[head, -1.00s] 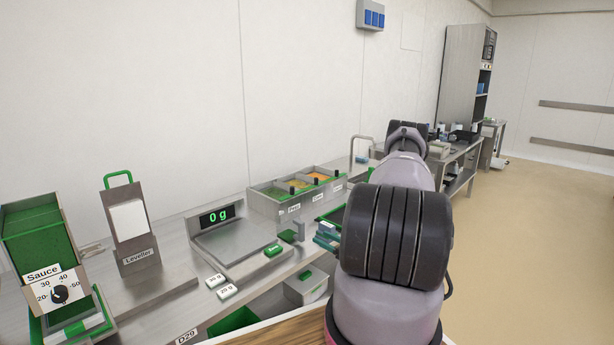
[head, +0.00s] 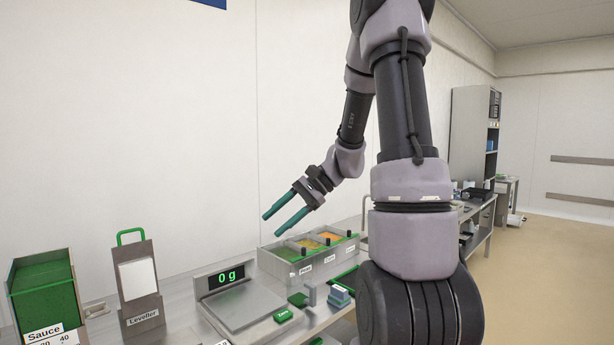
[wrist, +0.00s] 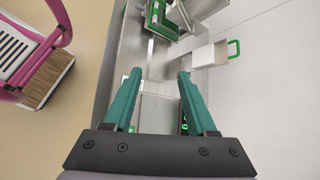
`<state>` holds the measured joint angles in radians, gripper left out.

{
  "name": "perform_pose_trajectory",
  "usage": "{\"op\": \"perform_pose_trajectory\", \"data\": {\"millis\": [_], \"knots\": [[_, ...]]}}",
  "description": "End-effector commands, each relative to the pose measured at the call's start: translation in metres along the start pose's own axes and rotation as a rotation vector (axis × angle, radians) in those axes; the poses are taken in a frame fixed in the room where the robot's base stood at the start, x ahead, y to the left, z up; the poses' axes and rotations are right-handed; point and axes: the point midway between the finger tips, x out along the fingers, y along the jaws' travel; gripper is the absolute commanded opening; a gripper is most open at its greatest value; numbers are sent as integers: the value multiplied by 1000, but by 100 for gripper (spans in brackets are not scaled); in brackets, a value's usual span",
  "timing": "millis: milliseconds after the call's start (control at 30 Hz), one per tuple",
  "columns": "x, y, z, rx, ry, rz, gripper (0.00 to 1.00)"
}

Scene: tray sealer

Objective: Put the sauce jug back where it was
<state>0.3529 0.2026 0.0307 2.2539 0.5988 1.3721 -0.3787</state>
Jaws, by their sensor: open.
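My gripper (head: 273,224) is open and empty, raised above the bench with its two teal fingers apart. In the wrist view, the fingers (wrist: 160,78) point over the bench, with a grey plate below between them. The green box labelled Sauce (head: 42,285) stands at the far left of the head view, its lower part cut off by the picture edge. Green-framed equipment (wrist: 158,18) also shows at the top of the wrist view. I cannot make out a separate sauce jug in either current view.
The Leveller stand (head: 141,300) with its green handle is beside the Sauce box. A scale (head: 243,304) reading 0 g stands right of it. Bins of ingredients (head: 285,263) are behind, against the wall. A pink-framed item (wrist: 35,45) shows left in the wrist view.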

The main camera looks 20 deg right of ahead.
Motion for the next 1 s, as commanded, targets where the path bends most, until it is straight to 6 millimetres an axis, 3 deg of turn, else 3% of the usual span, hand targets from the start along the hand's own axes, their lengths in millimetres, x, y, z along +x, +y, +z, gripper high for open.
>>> {"op": "perform_pose_trajectory", "data": {"millis": [33, 200, 500, 700, 1000], "knots": [[-6, 2, 22, -72, 48, 45, 57], [-26, 17, 72, -279, 221, 174, 57], [-74, 45, 137, -638, 567, 278, 57], [-99, 55, 161, -793, 733, 273, 57], [-107, 58, 167, -840, 787, 267, 57]]}}
